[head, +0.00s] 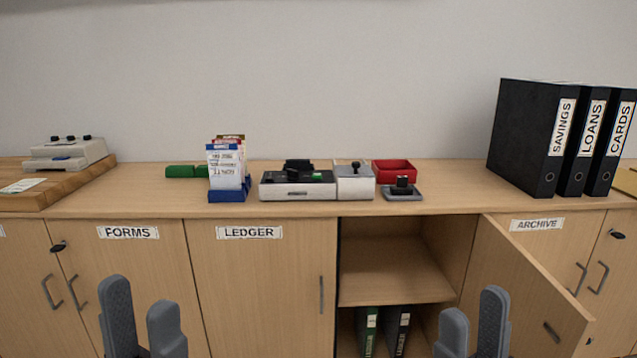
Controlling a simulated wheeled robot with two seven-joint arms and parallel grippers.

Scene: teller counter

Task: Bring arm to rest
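My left gripper (142,318) shows at the bottom left, in front of the FORMS cabinet door (128,265). Its two grey fingers stand apart with nothing between them. My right gripper (472,325) shows at the bottom right, in front of the open cabinet and its door. Its fingers are also apart and hold nothing. Both grippers point up and are below the counter top (130,203). My arms behind the fingers are out of the picture.
An open cabinet door (515,285) juts forward beside my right gripper. Inside, the shelf (385,275) is bare, and binders (397,330) stand below. Black binders (530,135), a leaflet holder (228,195), a red tray (395,172) and stamp items stand on the counter.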

